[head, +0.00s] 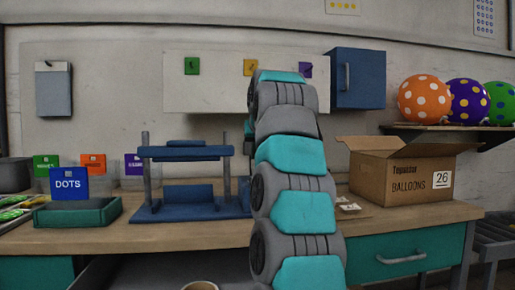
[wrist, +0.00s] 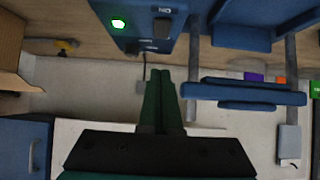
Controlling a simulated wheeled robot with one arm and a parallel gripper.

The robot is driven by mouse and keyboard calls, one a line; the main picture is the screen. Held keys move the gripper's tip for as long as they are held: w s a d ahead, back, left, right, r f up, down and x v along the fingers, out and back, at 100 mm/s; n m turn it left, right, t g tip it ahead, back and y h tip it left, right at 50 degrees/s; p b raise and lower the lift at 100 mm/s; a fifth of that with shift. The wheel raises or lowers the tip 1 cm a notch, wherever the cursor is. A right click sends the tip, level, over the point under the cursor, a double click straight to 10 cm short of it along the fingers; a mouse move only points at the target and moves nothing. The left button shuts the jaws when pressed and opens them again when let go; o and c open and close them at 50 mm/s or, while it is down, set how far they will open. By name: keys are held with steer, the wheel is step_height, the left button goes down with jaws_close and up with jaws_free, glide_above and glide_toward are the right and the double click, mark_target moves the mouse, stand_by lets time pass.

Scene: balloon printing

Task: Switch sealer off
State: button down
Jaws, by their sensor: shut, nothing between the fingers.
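The wrist view is upside down. Next to the lamp is a dark switch (wrist: 162,27) with small lettering that seems to include "ON". My gripper (wrist: 160,72) has its two green fingers together, empty, pointing toward the box and apart from it in the picture. In the head view the blue frame of the press (head: 190,190) stands on the bench; my arm hides the control box and my gripper there.
A cardboard balloon box (head: 400,182) stands on the wooden bench (head: 150,238) right of my arm. A green tray (head: 75,214) with a "DOTS" sign is at the left. A blue wall cabinet (head: 358,78) and a shelf with balloons (head: 424,98) are behind.

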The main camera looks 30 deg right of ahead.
steer(key=x, duration=0.4)
steer(key=shift+w+f, duration=0.1)
steer(key=shift+f, duration=0.2)
steer(key=shift+w+f+b, duration=0.15)
steer(key=shift+f+b, duration=0.35)
steer(key=shift+f, duration=1.2)
steer(key=shift+w+d+r+g+p, duration=0.15)
steer(key=shift+g+p, duration=0.25)
steer(key=shift+p, duration=0.95)
steer(key=shift+f+b, duration=0.3)
steer(key=shift+f, duration=0.05)
steer(key=shift+w+d+r+p, duration=0.1)
steer(key=shift+w+r+p, duration=0.2)
steer(key=shift+w+p, duration=0.25)
steer(key=shift+w, duration=0.2)
